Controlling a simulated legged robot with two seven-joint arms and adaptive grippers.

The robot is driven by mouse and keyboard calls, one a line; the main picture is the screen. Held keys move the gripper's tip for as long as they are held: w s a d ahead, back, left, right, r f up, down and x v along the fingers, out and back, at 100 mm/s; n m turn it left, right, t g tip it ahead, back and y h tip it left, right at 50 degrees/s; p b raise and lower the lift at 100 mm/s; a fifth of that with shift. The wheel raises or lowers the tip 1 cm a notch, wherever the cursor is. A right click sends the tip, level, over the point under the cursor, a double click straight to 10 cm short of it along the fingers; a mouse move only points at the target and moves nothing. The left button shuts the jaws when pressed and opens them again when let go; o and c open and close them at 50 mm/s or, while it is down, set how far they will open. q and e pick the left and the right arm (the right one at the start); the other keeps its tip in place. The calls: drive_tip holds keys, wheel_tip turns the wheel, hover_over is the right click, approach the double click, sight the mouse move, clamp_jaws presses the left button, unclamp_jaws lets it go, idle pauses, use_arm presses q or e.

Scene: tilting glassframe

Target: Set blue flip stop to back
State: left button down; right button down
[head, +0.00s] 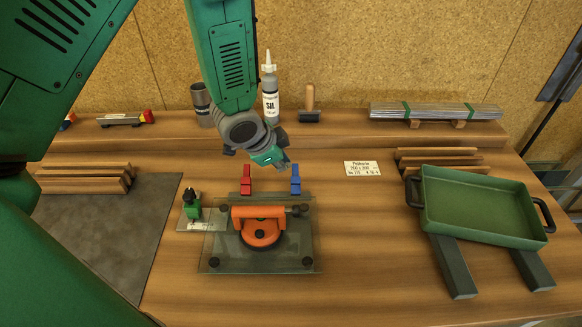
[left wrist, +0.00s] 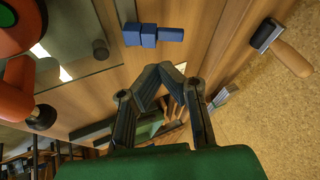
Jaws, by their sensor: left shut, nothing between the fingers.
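The blue flip stop (head: 295,180) stands upright behind the glass pane, to the right of the red flip stop (head: 246,180). In the left wrist view the blue stop (left wrist: 150,36) shows as a row of blue blocks, above and left of the fingertips. My left gripper (head: 283,165) is just above and slightly left of the blue stop in the head view. In the left wrist view its fingertips (left wrist: 172,70) are closed with nothing between them, and a gap shows to the blue stop. My right gripper is not in view.
An orange suction lifter (head: 261,234) sits on the glass pane (head: 300,263). A green tray (head: 480,208) stands at the right. A bottle (head: 270,95) and a wooden-handled tool (head: 309,105) stand on the back ledge.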

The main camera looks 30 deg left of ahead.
use_arm(q)
drive_tip(key=v, duration=0.5)
drive_tip(key=shift+s+a+r, duration=0.15)
drive_tip(key=shift+r, duration=0.2)
